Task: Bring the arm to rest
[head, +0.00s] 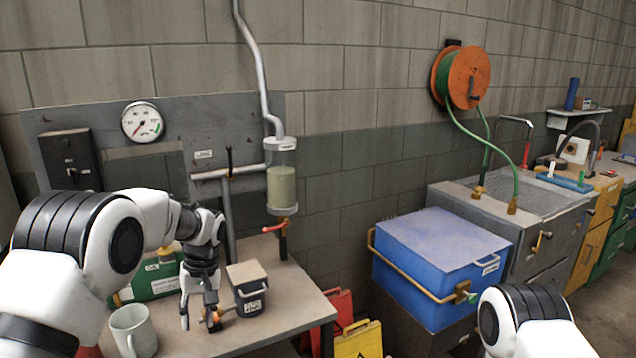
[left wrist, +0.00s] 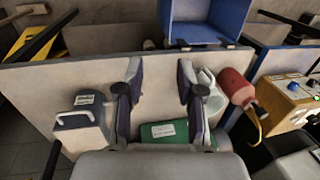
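My left gripper (head: 199,318) hangs down over the left workbench (head: 285,318) in the head view, between a pale mug (head: 133,330) and a dark lidded container (head: 249,290). In the left wrist view the two fingers of the left gripper (left wrist: 158,95) stand wide apart with nothing held between them. My right arm shows only as a white and black link at the lower right of the head view. Its gripper is out of the picture.
A red bottle (left wrist: 236,87) stands right of the fingers in the left wrist view. A pipe with a sight glass (head: 282,182) and red-handled valve rises behind the bench. A blue lidded box (head: 440,250) and a sink (head: 525,215) stand to the right. The bench's front right is clear.

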